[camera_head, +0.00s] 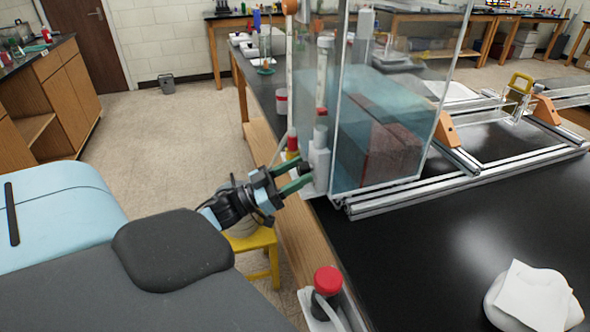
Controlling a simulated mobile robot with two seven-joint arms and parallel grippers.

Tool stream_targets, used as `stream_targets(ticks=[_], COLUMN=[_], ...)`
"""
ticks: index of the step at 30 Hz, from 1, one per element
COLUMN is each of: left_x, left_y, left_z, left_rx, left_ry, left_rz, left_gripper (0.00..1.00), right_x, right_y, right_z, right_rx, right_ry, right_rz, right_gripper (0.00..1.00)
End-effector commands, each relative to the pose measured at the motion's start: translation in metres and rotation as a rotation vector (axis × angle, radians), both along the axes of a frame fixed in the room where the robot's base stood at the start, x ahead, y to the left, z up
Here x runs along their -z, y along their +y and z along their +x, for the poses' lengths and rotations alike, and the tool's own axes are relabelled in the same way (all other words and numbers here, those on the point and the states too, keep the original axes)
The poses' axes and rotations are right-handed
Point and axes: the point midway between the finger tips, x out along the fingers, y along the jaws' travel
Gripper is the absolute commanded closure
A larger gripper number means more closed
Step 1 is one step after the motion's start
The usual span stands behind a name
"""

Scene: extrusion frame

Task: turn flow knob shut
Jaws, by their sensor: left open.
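My left gripper (302,174) reaches in from the left with its two green-tipped fingers spread. The fingertips are at the lower left edge of the clear tank (390,125), by a pale grey fitting (318,168). A small dark part, possibly the flow knob, shows between the fingertips; it is partly hidden, and I cannot tell whether the fingers touch it. Red and yellow parts (292,146) sit just above the fingers. My right gripper is not in view.
The tank, holding bluish water and reddish blocks, stands beside a metal extrusion frame (420,195) on the black bench (430,260). A yellow stool (257,255) is below the gripper. A white crumpled cloth (535,297) lies at front right.

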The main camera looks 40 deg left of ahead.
Motion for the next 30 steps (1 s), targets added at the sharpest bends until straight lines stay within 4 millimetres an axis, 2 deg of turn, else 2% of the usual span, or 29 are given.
stream_targets(ticks=[8, 19, 30], left_x=[0.0002, 0.0001, 0.0014], left_y=[-0.0012, -0.0011, -0.0005], left_z=[0.0017, 0.0014, 0.0018], left_rx=[0.0, 0.0, 0.0], left_ry=[0.002, 0.001, -0.029], left_rz=[0.0, 0.0, 0.062], left_gripper=[0.48, 0.93, 0.93], right_x=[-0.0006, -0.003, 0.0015], right_y=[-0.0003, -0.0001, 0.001], right_z=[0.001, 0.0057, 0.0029], right_rx=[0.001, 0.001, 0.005], right_ry=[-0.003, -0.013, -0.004], right_rz=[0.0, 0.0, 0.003], right_gripper=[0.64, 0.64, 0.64])
